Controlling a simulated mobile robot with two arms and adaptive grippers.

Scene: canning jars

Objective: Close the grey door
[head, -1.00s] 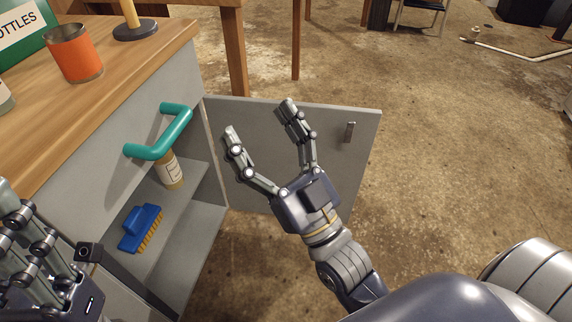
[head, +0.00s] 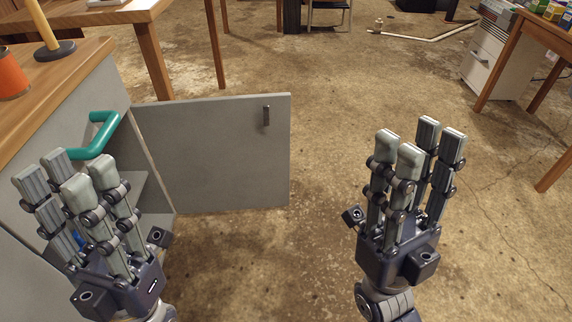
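The grey door (head: 225,165) stands wide open in the head view, sticking out to the right from the grey cabinet (head: 85,105) at the left. A small dark handle (head: 266,116) sits near its upper right corner. My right gripper (head: 416,150) is open and empty, to the right of the door's free edge and apart from it, fingers extended. My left gripper (head: 70,180) is open and empty in front of the cabinet, hiding much of its opening and what is inside.
A teal handle (head: 98,138) sticks out from the cabinet front. An orange can (head: 10,75) and a wooden post on a dark base (head: 52,48) stand on the wooden top. Table legs stand behind the door. The floor (head: 335,120) between door and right gripper is clear.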

